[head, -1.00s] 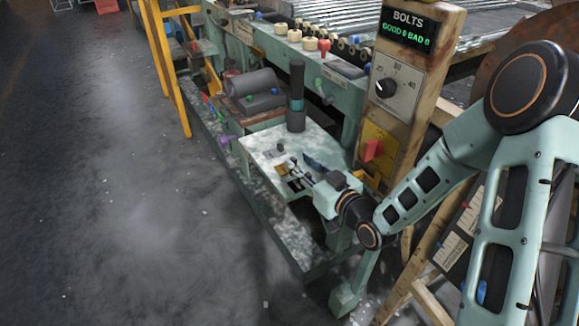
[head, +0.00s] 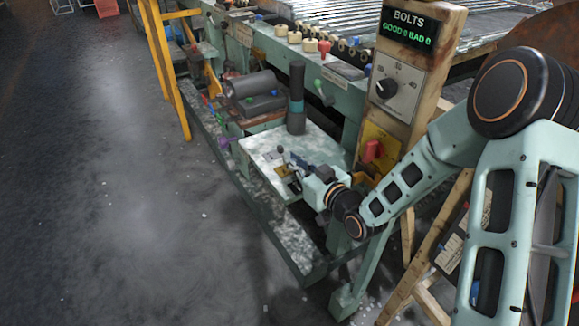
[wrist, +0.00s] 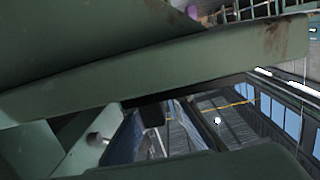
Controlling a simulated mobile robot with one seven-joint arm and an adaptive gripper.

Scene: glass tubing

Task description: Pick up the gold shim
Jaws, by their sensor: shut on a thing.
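My gripper (head: 287,160) is over the small pale speckled table (head: 262,151) in the head view, its fingers pointing left. The wrist view is mostly filled by large grey-green surfaces (wrist: 180,65), and no shim can be made out there.
A dark upright cylinder (head: 297,97) stands at the table's back. A wooden post with a dial panel (head: 397,85) and a red switch (head: 372,150) rises to the right. Open floor (head: 110,200) is at the left.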

